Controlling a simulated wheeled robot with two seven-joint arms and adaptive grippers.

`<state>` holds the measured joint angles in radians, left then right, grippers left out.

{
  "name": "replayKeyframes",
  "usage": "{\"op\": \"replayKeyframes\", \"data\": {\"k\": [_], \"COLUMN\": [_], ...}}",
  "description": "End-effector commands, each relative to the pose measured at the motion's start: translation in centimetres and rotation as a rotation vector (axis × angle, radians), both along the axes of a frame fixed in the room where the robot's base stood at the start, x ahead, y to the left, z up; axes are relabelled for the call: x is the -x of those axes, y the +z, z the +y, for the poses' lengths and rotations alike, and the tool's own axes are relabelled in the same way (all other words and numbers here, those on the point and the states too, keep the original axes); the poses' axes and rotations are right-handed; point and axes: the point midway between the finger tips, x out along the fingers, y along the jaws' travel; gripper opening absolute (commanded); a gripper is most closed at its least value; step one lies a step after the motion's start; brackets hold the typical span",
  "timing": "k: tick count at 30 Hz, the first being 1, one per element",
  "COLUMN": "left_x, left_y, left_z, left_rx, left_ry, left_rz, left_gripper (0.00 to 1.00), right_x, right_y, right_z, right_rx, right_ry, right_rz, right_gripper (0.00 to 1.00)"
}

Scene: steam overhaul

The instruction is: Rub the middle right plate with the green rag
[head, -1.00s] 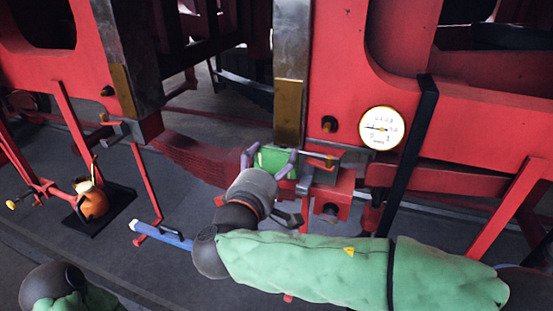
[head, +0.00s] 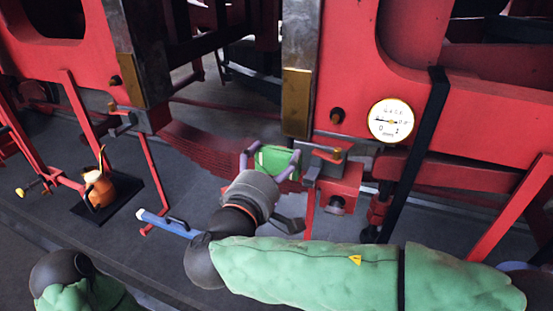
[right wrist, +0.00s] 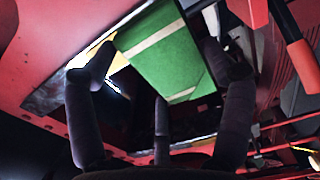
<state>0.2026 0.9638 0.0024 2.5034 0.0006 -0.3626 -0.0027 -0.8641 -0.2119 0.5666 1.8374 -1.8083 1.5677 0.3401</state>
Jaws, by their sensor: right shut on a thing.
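My right gripper (head: 270,163) is shut on the green rag (head: 274,159), a folded block of cloth between purple-grey fingers. In the right wrist view the rag (right wrist: 165,50) has pale stripes and sits between the fingers. The right-hand brass plate (head: 296,103) is on the steel upright, just above and right of the rag. In the head view a small gap shows between them; I cannot tell their distance in depth. A bright yellow patch beside the rag in the right wrist view may be this plate. My left gripper is not in view.
Another brass plate (head: 130,82) is on the left upright. A white dial gauge (head: 391,121) and a black strap (head: 415,155) are to the right. An orange oil can (head: 98,188) stands on a dark mat at left.

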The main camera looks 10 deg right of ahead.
Motion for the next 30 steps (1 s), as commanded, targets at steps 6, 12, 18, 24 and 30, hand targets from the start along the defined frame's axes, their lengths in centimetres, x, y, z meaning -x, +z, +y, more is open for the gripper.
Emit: {"op": "replayKeyframes", "data": {"k": [6, 12, 18, 24, 30], "left_x": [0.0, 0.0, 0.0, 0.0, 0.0], "left_y": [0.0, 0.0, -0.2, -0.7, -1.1], "left_z": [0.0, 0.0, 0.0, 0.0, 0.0], "left_rx": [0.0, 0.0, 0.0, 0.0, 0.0], "left_ry": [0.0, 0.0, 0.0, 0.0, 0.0], "left_rz": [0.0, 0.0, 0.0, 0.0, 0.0], "left_gripper": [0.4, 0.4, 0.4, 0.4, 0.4], "right_x": [0.0, -0.1, -0.8, -2.4, -4.0], "right_y": [0.0, 0.0, 0.0, -0.1, -0.1], "right_z": [0.0, -0.1, -0.6, -1.7, -2.8], "right_rx": [0.0, 0.0, 0.0, -0.002, -0.001], "right_ry": [0.0, -0.001, -0.003, -0.003, -0.004], "right_rz": [-0.001, -0.001, -0.001, 0.0, 0.0], "right_gripper": [0.55, 0.55, 0.55, 0.55, 0.55]}}
